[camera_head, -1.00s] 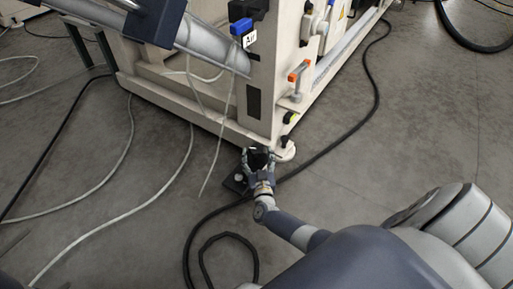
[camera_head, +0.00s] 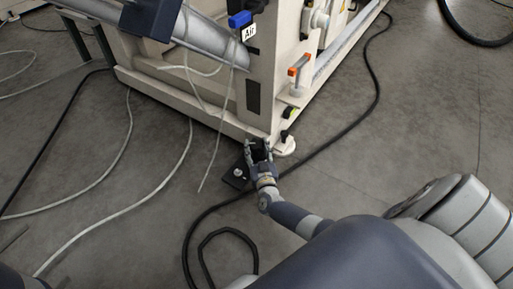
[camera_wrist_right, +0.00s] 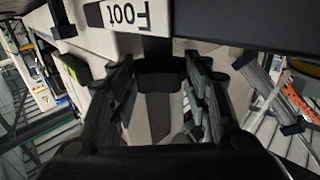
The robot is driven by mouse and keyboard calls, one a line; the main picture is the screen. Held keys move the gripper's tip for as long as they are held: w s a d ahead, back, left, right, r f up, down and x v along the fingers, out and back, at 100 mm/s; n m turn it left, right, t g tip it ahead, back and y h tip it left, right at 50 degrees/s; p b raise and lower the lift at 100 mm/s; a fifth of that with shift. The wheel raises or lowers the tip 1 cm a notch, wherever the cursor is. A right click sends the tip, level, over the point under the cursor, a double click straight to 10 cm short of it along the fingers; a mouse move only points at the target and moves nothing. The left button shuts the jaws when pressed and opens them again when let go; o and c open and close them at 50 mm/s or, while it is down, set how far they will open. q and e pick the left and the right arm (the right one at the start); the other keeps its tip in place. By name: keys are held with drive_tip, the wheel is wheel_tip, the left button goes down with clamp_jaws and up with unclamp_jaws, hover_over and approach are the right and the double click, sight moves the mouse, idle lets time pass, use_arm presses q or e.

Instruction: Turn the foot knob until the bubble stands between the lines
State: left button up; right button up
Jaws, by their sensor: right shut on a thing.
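My right gripper (camera_head: 259,147) is low at the near corner of the cream machine frame (camera_head: 258,60), close to the floor. It is shut on a dark part, which I take to be the foot knob; in the right wrist view the foot knob (camera_wrist_right: 157,85) shows between the fingers. A white label reading "Foot" (camera_wrist_right: 126,15) appears upside down above it there. The fingers cover most of the knob in the head view. I cannot make out a bubble or its lines in either view. My left gripper is not in view.
A small black plate with a pale round part (camera_head: 236,177) lies on the floor left of my gripper. A black cable (camera_head: 205,222) and pale hoses (camera_head: 125,210) cross the floor. Open floor lies at right.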

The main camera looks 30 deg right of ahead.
drive_tip(key=n+y, duration=0.1)
drive_tip(key=y, duration=0.1)
drive_tip(key=shift+d+n+t+y+b, duration=0.3)
drive_tip(key=shift+n+t, duration=0.1)
drive_tip(key=shift+f+n+y+b, duration=0.1)
drive_tip(key=shift+n+y+b, duration=0.25)
drive_tip(key=shift+n+y, duration=0.2)
drive_tip(key=shift+n+t+y+b, duration=0.3)
drive_tip(key=shift+n+y+b, duration=0.15)
drive_tip(key=shift+y, duration=0.6)
drive_tip(key=o, duration=1.1)
drive_tip(key=shift+c, duration=0.2)
drive_tip(key=shift+s, duration=0.1)
